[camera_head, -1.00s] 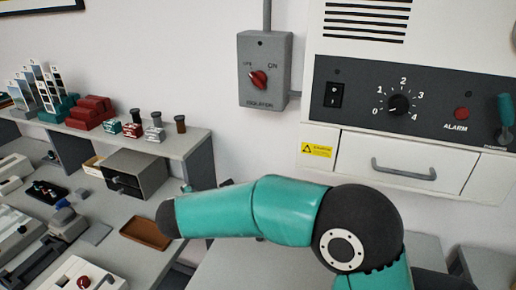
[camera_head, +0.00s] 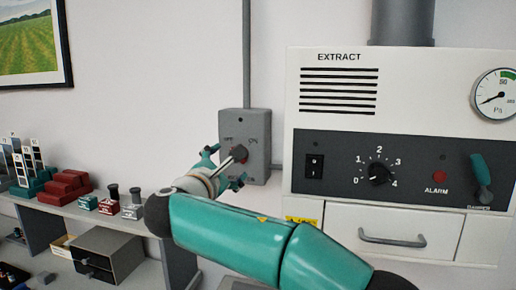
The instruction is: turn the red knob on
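The grey isolator box (camera_head: 257,133), with OFF and ON marks on its upper face, is on the wall left of the extract unit. The red knob on its front is not visible now; my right gripper (camera_head: 236,158) covers that spot. My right arm comes in from the lower right, and its gripper is up against or very close to the box front. Teal finger parts show left of and below the knob's place, with a dark grey tip over it. Whether the fingers are closed on the knob is hidden. My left gripper is not in view.
The extract unit (camera_head: 400,95) is right of the box, with a black dial (camera_head: 378,174), a black switch (camera_head: 315,166) and a teal damper lever (camera_head: 481,180). A shelf at left holds red blocks (camera_head: 64,187) and small weights. A conduit (camera_head: 246,50) rises above the box.

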